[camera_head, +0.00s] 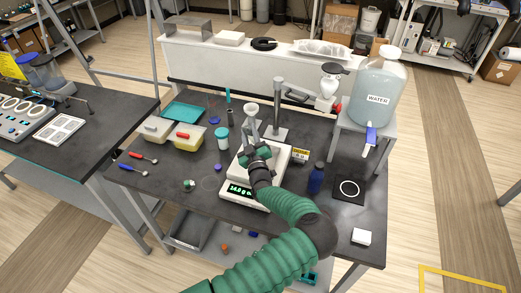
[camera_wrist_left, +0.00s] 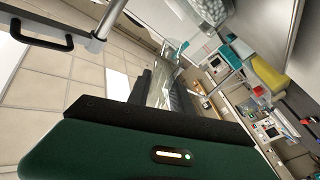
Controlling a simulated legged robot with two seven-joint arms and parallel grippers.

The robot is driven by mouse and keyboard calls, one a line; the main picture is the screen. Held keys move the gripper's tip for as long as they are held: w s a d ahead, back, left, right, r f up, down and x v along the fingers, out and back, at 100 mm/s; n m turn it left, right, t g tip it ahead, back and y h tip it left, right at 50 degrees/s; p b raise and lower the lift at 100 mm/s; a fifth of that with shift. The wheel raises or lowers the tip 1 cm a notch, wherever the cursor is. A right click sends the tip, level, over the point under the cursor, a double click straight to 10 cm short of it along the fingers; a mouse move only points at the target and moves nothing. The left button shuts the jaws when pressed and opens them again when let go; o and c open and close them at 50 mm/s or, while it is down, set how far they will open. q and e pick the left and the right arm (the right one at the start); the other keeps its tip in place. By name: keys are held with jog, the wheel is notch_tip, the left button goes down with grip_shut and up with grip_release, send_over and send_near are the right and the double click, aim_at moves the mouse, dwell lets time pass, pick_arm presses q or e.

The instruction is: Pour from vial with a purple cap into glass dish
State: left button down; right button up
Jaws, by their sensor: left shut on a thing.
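My left gripper (camera_head: 257,152) is over the white balance (camera_head: 238,192) and is shut on a clear glass vessel, likely the vial. In the left wrist view the glass vessel (camera_wrist_left: 165,85) shows tilted between the dark fingers. No cap shows on it, and I cannot tell whether it holds anything. A small purple-blue cap-like piece (camera_head: 218,168) lies on the dark table left of the balance. A faint clear round outline (camera_head: 209,183) on the table left of the balance may be the glass dish; I cannot be sure. My right gripper is not in view.
A metal stand (camera_head: 280,110) rises behind the balance. A blue bottle (camera_head: 316,179) stands to the right. A water jug (camera_head: 379,85) sits on a raised shelf at right.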

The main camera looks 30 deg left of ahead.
pick_arm(q)
jog(key=shift+d, duration=0.1)
dwell(0.3)
jog(key=n+p, duration=0.1)
jog(key=p, duration=0.1)
jog(key=a+n+p, duration=0.1)
jog(key=p, duration=0.1)
jog(key=shift+s+r+g, duration=0.1)
jog(key=shift+s+g, duration=0.1)
jog(key=shift+g, duration=0.2)
jog(key=shift+a+f+n, duration=0.15)
jog(key=shift+f+n, duration=0.1)
jog(key=shift+n, duration=0.25)
jog(key=shift+s+a+h+p, duration=0.15)
jog(key=shift+h+p, duration=0.15)
jog(key=n+p, duration=0.1)
jog(key=f+n+p, duration=0.1)
jog(key=a+n+p, duration=0.1)
jog(key=shift+s+a+f+g+h+p, duration=0.1)
jog(key=shift+s+f+g+h+p, duration=0.2)
jog(key=shift+f+g+p, duration=0.1)
jog(key=p, duration=0.1)
jog(key=n+p, duration=0.2)
jog(key=shift+s+a+f+h+p, duration=0.1)
jog(key=shift+a+f+h+p, duration=0.2)
jog(key=shift+h, duration=0.1)
jog(key=shift+f+n+g, duration=0.25)
jog(key=shift+n+g, duration=0.05)
jog(key=shift+f, duration=0.2)
